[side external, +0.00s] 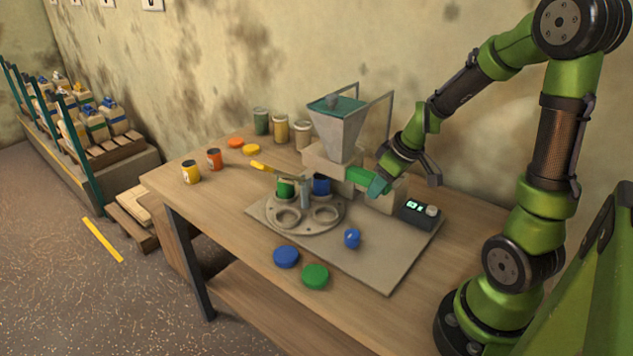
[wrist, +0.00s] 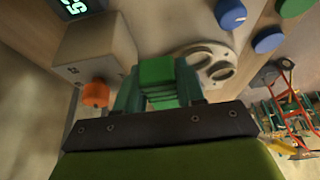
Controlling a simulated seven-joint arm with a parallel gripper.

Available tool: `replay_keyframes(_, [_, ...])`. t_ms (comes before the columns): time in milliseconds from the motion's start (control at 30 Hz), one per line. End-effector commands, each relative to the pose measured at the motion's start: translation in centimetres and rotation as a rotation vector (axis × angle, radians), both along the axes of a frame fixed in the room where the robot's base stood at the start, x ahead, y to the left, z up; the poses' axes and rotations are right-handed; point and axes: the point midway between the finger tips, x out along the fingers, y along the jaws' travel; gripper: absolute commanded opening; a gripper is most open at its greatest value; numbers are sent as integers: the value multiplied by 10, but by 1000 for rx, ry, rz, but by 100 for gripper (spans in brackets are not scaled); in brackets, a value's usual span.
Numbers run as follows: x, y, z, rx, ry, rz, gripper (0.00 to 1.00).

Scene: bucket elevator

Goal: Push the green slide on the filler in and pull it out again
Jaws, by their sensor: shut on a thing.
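The filler (side external: 338,132) is a grey hopper on a pale block, standing at the back of the grey base plate on the table. Its green slide (side external: 359,175) sticks out of the block on the right, toward my arm. My gripper (side external: 376,185) is at the outer end of the slide, shut on it. In the wrist view the green slide (wrist: 157,80) sits between the two teal fingers of my gripper (wrist: 158,88). The fingers hide its sides, and how far it reaches into the block cannot be told.
A round plate (side external: 325,225) with holes holds a green cup (side external: 285,188) and a blue cup (side external: 321,185) below the filler. A dark box with a lit display (side external: 417,211) stands right of it. A blue knob-like piece (side external: 352,238) and loose lids (side external: 286,257) lie in front.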

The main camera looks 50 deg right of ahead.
Motion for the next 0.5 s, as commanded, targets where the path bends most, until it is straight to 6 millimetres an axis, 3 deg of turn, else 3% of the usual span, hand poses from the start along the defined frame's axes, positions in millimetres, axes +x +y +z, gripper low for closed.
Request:
replay_keyframes(133, [-2, 0, -2, 1, 6, -2, 21])
replay_keyframes(167, [-2, 0, -2, 1, 6, -2, 39])
replay_keyframes(267, [-2, 0, -2, 1, 5, -2, 55])
replay_keyframes(500, [-1, 0, -1, 0, 2, -1, 56])
